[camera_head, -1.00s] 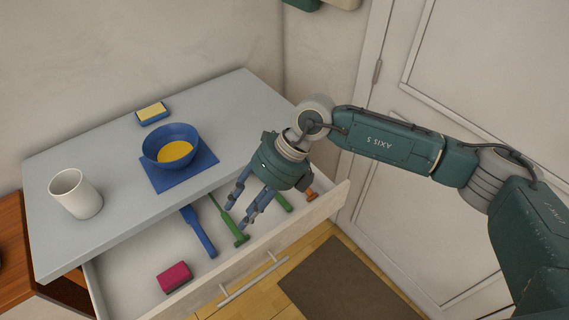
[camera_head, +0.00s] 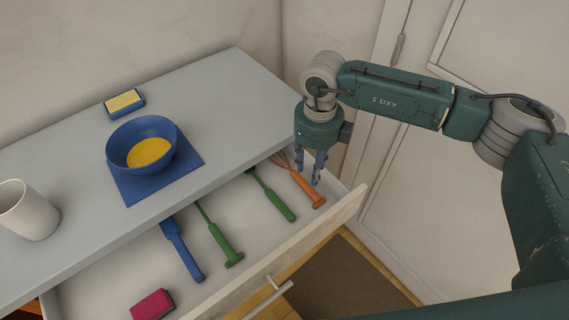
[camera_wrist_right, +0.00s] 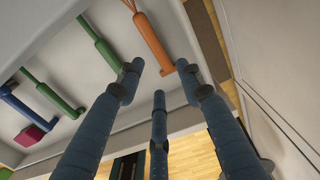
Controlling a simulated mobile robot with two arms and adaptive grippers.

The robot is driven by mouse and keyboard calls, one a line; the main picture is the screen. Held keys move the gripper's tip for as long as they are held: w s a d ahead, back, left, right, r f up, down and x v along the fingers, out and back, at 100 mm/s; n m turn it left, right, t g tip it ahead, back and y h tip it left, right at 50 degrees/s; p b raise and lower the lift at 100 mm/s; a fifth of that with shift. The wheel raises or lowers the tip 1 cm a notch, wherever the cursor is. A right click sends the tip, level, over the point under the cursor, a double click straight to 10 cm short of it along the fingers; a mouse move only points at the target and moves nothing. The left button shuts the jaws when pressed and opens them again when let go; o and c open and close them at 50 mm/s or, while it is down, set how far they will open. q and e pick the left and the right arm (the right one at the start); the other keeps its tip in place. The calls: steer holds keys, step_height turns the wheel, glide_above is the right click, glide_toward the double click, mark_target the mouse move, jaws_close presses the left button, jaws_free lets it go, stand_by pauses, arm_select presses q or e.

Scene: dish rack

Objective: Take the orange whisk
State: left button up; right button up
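The orange whisk (camera_head: 306,187) lies in the open drawer (camera_head: 235,200) at its right end, its wire head toward the counter and partly hidden under its edge. It also shows in the right wrist view (camera_wrist_right: 152,42), near the top between two of my fingers. My right gripper (camera_head: 317,176) hangs pointing down just above the whisk's handle, its fingers spread and holding nothing. In the wrist view the fingers (camera_wrist_right: 160,95) are apart, with the handle beyond their tips. My left gripper is not in view.
Green utensils (camera_head: 272,195) (camera_head: 222,246), a blue utensil (camera_head: 182,250) and a pink sponge (camera_head: 152,305) lie left of the whisk. The drawer front (camera_head: 310,240) and right wall are close to my gripper. A blue bowl (camera_head: 120,150) and white cup (camera_head: 28,212) stand on the counter.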

mark_target(307, 189)
steer(key=f, duration=0.3)
steer(key=shift+s+f+p, duration=0.1)
steer(key=shift+s+p, duration=0.15)
steer(key=shift+p, duration=0.05)
steer(key=shift+a+f+p, duration=0.15)
steer(key=shift+f+p, duration=0.2)
steer(key=shift+f, duration=0.2)
steer(key=f, duration=0.3)
steer(key=f+p, duration=0.1)
steer(key=shift+w+a+f, duration=0.15)
steer(key=shift+w+a, duration=0.1)
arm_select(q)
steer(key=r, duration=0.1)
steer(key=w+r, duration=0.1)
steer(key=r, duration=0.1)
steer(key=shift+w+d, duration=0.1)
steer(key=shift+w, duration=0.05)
arm_select(e)
steer(key=shift+f, duration=0.1)
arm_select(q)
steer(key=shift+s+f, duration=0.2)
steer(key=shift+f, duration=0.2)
arm_select(e)
steer(key=shift+f, duration=0.25)
jaws_close()
